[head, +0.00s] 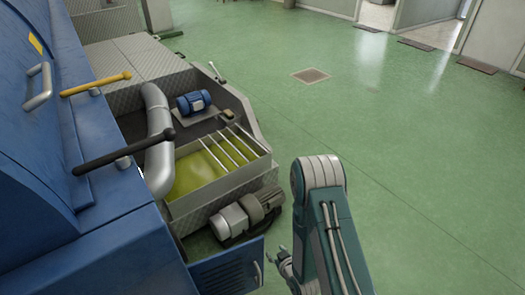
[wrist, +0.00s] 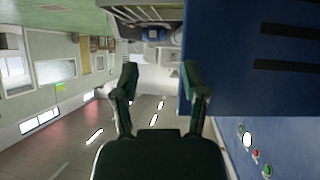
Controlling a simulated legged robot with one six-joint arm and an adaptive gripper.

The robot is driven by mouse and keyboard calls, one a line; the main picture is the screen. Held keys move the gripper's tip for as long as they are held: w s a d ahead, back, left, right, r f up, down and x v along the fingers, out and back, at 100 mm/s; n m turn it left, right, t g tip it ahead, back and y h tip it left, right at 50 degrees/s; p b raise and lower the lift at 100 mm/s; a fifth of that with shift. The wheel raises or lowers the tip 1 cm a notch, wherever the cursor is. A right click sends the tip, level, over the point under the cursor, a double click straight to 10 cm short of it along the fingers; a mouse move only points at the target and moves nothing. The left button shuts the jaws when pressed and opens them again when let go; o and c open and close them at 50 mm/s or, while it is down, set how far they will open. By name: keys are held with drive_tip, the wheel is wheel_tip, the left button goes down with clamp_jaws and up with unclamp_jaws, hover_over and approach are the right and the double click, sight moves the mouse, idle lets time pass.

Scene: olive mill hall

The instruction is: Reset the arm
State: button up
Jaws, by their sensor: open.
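My arm (head: 335,235) rises at the lower middle of the head view, bent at a rounded joint. My gripper (head: 281,268) shows only in part there, beside the small blue panel (head: 228,272) of the machine. In the wrist view my gripper (wrist: 160,82) has its two dark fingers wide apart, with nothing between them. The wrist picture looks upside down, with the green floor at the top and the ceiling lights at the bottom.
The blue machine (head: 40,160) fills the left, with a yellow-knobbed lever (head: 95,84) and a black lever (head: 125,150) sticking out. A metal trough (head: 205,170) holds greenish liquid, with a motor (head: 245,213) before it. Green floor (head: 420,170) on the right is clear.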

drive_tip(key=w+d+r+m+g+h, duration=0.15)
drive_tip(key=d+r, duration=0.25)
drive_tip(key=r, duration=0.9)
drive_tip(key=w+d+r+m+h, duration=0.1)
drive_tip(key=w+d+r+h, duration=0.15)
drive_tip(key=r, duration=1.15)
drive_tip(key=s+d+r+m+g, duration=0.1)
drive_tip(key=s+d+r+m, duration=0.1)
drive_tip(key=s+r, duration=0.6)
drive_tip(key=s+d+r+m+g+h, duration=0.1)
drive_tip(key=s+d+r+g, duration=0.1)
drive_tip(key=s+r, duration=0.7)
drive_tip(key=s, duration=0.7)
drive_tip(key=shift+r+m, duration=0.15)
drive_tip(key=shift+m, duration=0.2)
drive_tip(key=shift+d+g, duration=0.2)
drive_tip(key=shift+g, duration=0.05)
